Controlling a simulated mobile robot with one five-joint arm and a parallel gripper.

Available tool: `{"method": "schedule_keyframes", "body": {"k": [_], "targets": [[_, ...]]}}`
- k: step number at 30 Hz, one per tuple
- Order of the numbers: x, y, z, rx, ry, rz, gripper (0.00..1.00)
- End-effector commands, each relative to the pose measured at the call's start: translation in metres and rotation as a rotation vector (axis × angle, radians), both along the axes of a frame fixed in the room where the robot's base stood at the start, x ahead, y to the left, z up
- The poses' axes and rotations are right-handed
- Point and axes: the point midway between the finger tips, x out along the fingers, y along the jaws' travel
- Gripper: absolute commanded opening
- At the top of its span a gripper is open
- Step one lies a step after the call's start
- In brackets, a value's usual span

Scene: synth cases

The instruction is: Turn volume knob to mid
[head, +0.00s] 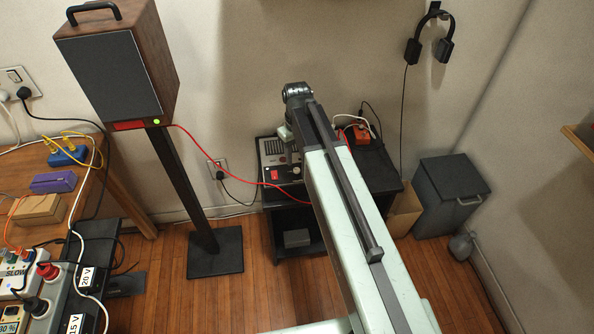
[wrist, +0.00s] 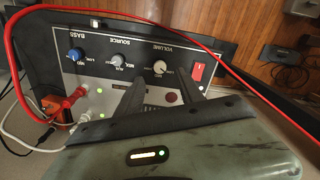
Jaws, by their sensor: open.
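The amplifier (head: 272,152) sits on a small black table (head: 280,196) in the head view, partly hidden by my arm. Its panel appears upside down in the wrist view. The pale round volume knob (wrist: 160,67) is there under the VOLUME label, near a red switch (wrist: 198,73). Its pointer setting is too small to read surely. My gripper (wrist: 163,84) is open, with its dark fingers in front of the panel, one on each side of the knob in the picture. I cannot tell whether they touch it. In the head view the fingers are hidden.
A grey source knob (wrist: 117,60) and a blue bass knob (wrist: 78,57) sit beside the volume knob. A red cable (wrist: 125,13) loops around the panel.

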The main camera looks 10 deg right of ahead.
Motion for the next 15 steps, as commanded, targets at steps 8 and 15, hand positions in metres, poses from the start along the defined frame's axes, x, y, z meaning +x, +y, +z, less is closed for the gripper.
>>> {"method": "schedule_keyframes", "body": {"k": [8,15], "targets": [[0.000,0.000,-0.056,0.000,0.000,-0.001,0.45],[0.000,0.000,-0.066,0.000,0.000,-0.001,0.45]]}}
